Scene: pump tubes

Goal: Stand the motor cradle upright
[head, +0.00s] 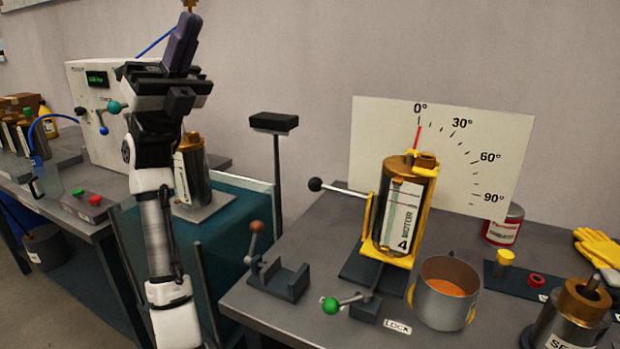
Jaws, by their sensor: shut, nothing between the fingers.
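The yellow motor cradle (367,222) holds a motor (401,215) labelled MOTOR 4. It stands close to upright on a dark base (372,272). The red pointer (418,136) is at about the 0° mark of the white angle board (484,150). A rod with a black knob (315,184) sticks out to the left of the cradle. A lever with a green knob (331,305) is in front, beside the LOCK label (397,327). My gripper (188,15) is raised high at the upper left, shut and empty, well away from the cradle.
A metal pot (448,290) with orange contents stands right of the cradle base. A dark bracket (283,279) with a brown-knobbed lever (257,227) is at the left. A metal cylinder (573,318), red can (503,225) and yellow gloves (597,246) are at the right.

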